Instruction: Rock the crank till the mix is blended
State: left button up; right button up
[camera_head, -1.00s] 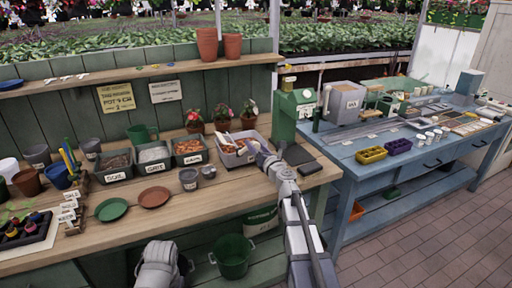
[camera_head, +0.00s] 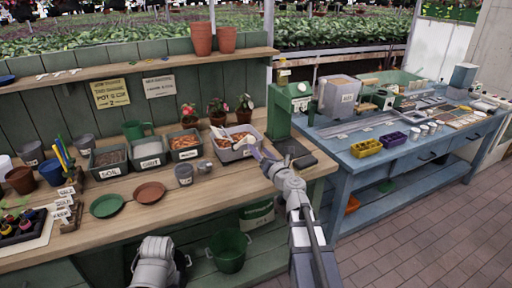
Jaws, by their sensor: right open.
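A grey bin (camera_head: 226,155) stands at the right end of the wooden bench with brown-orange mix inside. A pale, stick-like part (camera_head: 220,133) rises over its left side; I cannot tell whether it is a crank. My right gripper (camera_head: 263,156) is open beside the bin's right side, and I cannot tell whether it touches it. A green upright machine (camera_head: 290,104) stands behind the gripper, with a dark flat plate (camera_head: 294,149) in front.
Bins labelled soil (camera_head: 109,172) and grit (camera_head: 149,163) stand left of the grey bin. Potted flowers (camera_head: 217,112) stand behind it. Green (camera_head: 107,206) and brown (camera_head: 150,192) saucers lie in front. A blue table (camera_head: 345,162) adjoins on the right.

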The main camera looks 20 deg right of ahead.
aim_at(252, 142)
jog(key=shift+w, duration=0.1)
jog(key=w, duration=0.7)
jog(key=shift+w+a, duration=0.1)
jog(key=shift+w, duration=0.25)
grip_shut()
dwell(1.1)
